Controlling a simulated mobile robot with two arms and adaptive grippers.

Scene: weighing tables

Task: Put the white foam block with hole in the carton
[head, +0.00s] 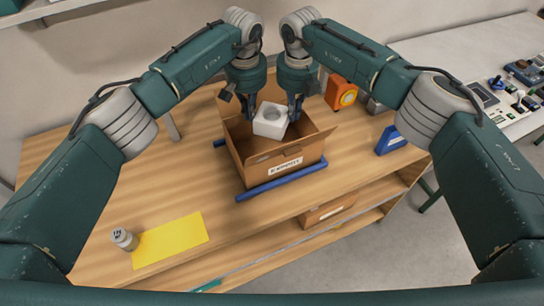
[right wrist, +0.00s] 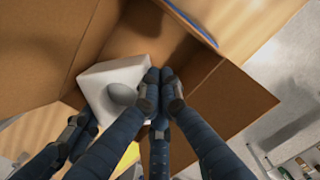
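The white foam block (head: 269,122) with a round hole is held up between my two grippers, over the open carton (head: 262,178). The block looks slightly tilted. My left gripper (head: 249,114) is at its left side and my right gripper (head: 293,116) at its right side. In the right wrist view, the right gripper's fingers (right wrist: 161,82) are close together against the side of the block (right wrist: 112,88). The left gripper's fingers (right wrist: 82,127) also look close together, on the opposite side. The carton walls (right wrist: 155,35) surround the block in that view. The carton's floor is partly hidden.
Blue bars (head: 282,184) lie along the carton's front and back. A yellow sheet (head: 170,240) and a grey weight (head: 124,239) lie at the front left. An orange device (head: 341,93) and a blue bin (head: 390,140) stand right. The table's left side is clear.

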